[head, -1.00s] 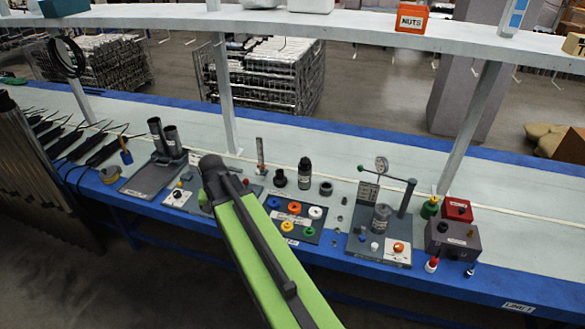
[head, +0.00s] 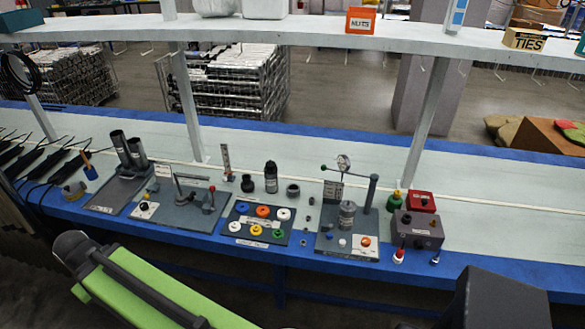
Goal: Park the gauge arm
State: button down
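The gauge arm (head: 352,175) is a thin dark bar running left from a grey post (head: 371,192), with a green ball at its left end (head: 323,168). A round white-faced dial gauge (head: 343,162) sits on it. Below it stands a grey cylinder (head: 347,214) with a pale label, on a grey base plate (head: 330,243). The bar looks to lie above and behind the cylinder; the exact gap cannot be told. My green arm link shows at the lower left, apart from the station. My gripper is not visible.
Left of the gauge station is a dark plate (head: 241,227) with coloured rings. Right of it are a grey box (head: 418,228), a red box (head: 421,202) and small bottles. A shelf (head: 300,30) on posts (head: 427,130) runs above the bench. The bench behind is clear.

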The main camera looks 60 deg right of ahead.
aim_at(342, 159)
jog(key=u, duration=4.65)
jog(key=i, duration=0.1)
jog(key=z, duration=2.2)
jog(key=k, duration=1.15)
jog(key=z, duration=1.5)
jog(key=i, duration=1.05)
jog(key=u, duration=0.05)
